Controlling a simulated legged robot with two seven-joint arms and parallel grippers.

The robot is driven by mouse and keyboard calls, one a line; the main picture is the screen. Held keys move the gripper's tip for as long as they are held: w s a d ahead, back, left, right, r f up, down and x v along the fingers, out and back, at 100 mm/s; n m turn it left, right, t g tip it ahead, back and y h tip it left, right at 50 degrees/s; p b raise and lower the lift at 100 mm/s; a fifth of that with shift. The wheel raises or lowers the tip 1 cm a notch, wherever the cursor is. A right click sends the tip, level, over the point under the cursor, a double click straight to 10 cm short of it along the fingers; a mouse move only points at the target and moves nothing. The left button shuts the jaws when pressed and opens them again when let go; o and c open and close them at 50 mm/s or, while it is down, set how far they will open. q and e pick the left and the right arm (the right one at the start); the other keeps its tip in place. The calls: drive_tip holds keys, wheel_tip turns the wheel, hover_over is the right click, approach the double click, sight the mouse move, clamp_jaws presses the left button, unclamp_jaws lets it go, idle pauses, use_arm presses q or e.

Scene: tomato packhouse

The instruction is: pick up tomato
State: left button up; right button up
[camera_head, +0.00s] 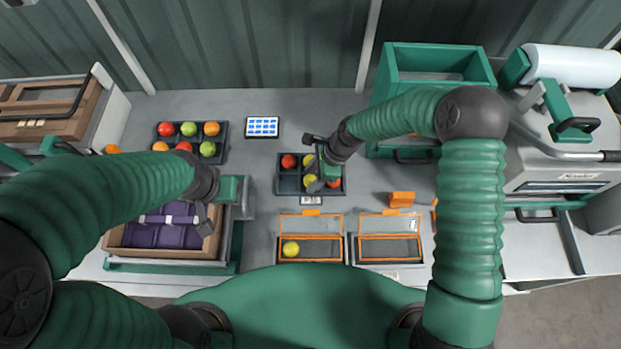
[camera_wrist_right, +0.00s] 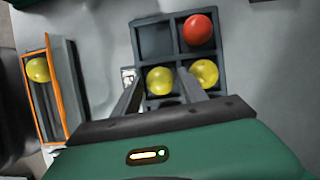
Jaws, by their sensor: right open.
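A dark divided tray (camera_head: 287,187) in the middle of the bench holds several tomatoes. In the right wrist view, one yellow tomato (camera_wrist_right: 160,81) lies between the open fingers of my right gripper (camera_wrist_right: 159,78). Another yellow tomato (camera_wrist_right: 204,72) is just right of the right finger, and a red tomato (camera_wrist_right: 198,30) is farther off. My left gripper (camera_head: 208,220) is over the purple-lined crate; its opening is unclear.
Two orange-framed clear punnets stand nearer me; the left punnet (camera_head: 310,217) holds a yellow tomato (camera_head: 290,249), the right punnet (camera_head: 390,218) looks empty. Another tomato tray (camera_head: 224,128) and a blue-white panel (camera_head: 262,127) lie at back left. A green bin (camera_head: 440,52) stands back right.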

drive_tip(key=shift+w+f, duration=0.1)
drive_tip(key=c, duration=0.7)
